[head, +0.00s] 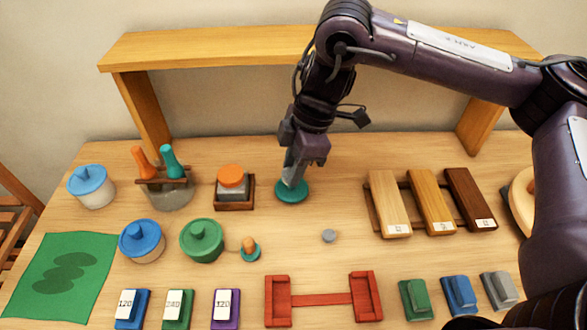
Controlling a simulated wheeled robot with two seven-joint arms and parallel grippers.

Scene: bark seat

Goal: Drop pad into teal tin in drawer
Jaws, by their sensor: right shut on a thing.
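My right gripper (292,180) points down at the back middle of the table, its fingers shut on a teal round thing (291,193). The fingers hide its top middle, so I cannot tell whether it is a pad, a lid or a tin. It looks at or just above the table top. A small grey disc (328,236) lies loose to its lower right. No drawer can be made out. My left gripper is not in view.
Lidded tins, blue (141,240) and green (202,240), stand at left. An orange-topped piece sits in a brown tray (234,204). Wooden blocks (430,203) lie at right. A red holder (322,299) is in front. A wooden shelf (210,48) spans the back.

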